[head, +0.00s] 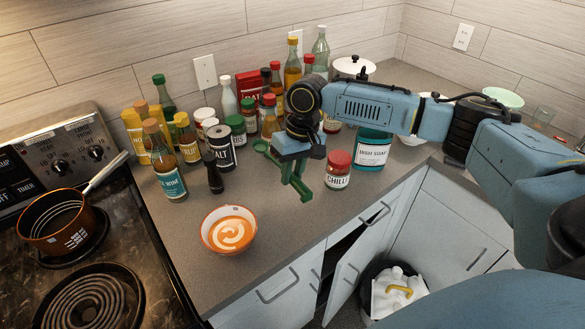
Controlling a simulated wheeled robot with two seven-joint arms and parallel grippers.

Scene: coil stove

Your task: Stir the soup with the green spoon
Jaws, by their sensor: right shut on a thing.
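The soup is orange with a pale swirl (231,233) in a bowl with an orange rim (208,243), on the counter at the lower middle. My right gripper (297,186) points down above the counter, to the right of and behind the bowl, left of the chilli jar. It is shut on the green spoon (262,147), whose round end shows to the left of the gripper. Much of the spoon's handle is hidden by or blends with the gripper. The spoon is apart from the soup. My left gripper is not in view.
Bottles and jars crowd the back of the counter, with a dark pepper mill (214,174) behind the bowl. A chilli jar (338,176) and a teal soap tub (372,152) stand to the right. A pot (70,222) sits on the stove, left. Counter between bowl and gripper is clear.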

